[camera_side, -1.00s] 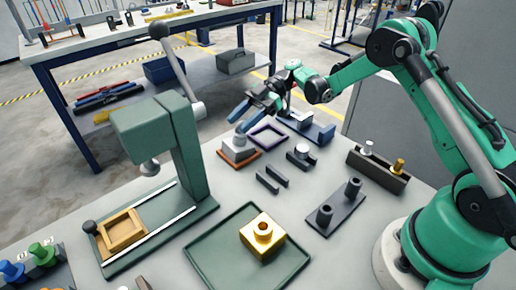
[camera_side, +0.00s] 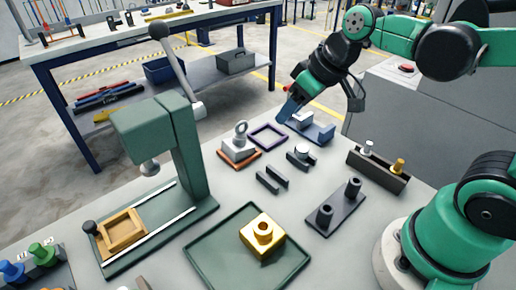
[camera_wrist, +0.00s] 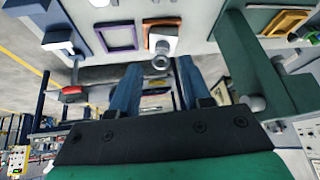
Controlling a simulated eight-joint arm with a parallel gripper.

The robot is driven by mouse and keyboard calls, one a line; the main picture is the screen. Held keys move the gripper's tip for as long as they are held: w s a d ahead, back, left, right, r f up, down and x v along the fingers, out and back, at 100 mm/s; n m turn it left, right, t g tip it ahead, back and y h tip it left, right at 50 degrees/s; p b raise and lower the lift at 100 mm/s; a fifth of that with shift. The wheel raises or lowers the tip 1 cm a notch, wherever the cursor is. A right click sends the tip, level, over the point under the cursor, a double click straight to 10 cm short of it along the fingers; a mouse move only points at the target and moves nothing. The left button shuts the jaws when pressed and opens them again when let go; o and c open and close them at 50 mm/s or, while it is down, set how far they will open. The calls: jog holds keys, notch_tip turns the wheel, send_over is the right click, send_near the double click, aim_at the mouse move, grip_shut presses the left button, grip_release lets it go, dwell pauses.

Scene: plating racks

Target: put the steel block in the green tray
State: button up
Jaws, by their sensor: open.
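The steel block (camera_side: 238,148), pale grey with a ring-shaped top, sits on the orange-brown square holder (camera_side: 228,160) beside the green press. It also shows in the wrist view (camera_wrist: 162,42), above and between my fingers. The green tray (camera_side: 204,263) lies at the front middle of the table, with a gold block (camera_side: 262,236) in it. I cannot make out the tray in the wrist view. My gripper (camera_side: 289,109) is open and empty, raised above the table's back edge, right of and apart from the steel block. Its blue fingers (camera_wrist: 157,88) show in the wrist view.
An empty purple frame (camera_side: 256,143) lies right of the steel block. A blue fixture (camera_side: 322,135) is below and right of my gripper. The green press (camera_side: 187,150) rises at left. Dark bars and a peg plate (camera_side: 336,208) stand right of the tray.

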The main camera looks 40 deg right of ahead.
jog(key=shift+s+d+f+m+t+h, duration=0.15)
jog(key=shift+s+d+m+t+h, duration=0.1)
jog(key=shift+s+m+h, duration=0.25)
jog(key=shift+s+d+f+m+t+h, duration=0.2)
jog(key=shift+s+m+t, duration=0.1)
jog(key=shift+s, duration=0.25)
jog(key=shift+o, duration=0.3)
jog(key=shift+s+d+m+t, duration=0.2)
jog(key=shift+s+m+t, duration=0.05)
jog(key=shift+m, duration=0.05)
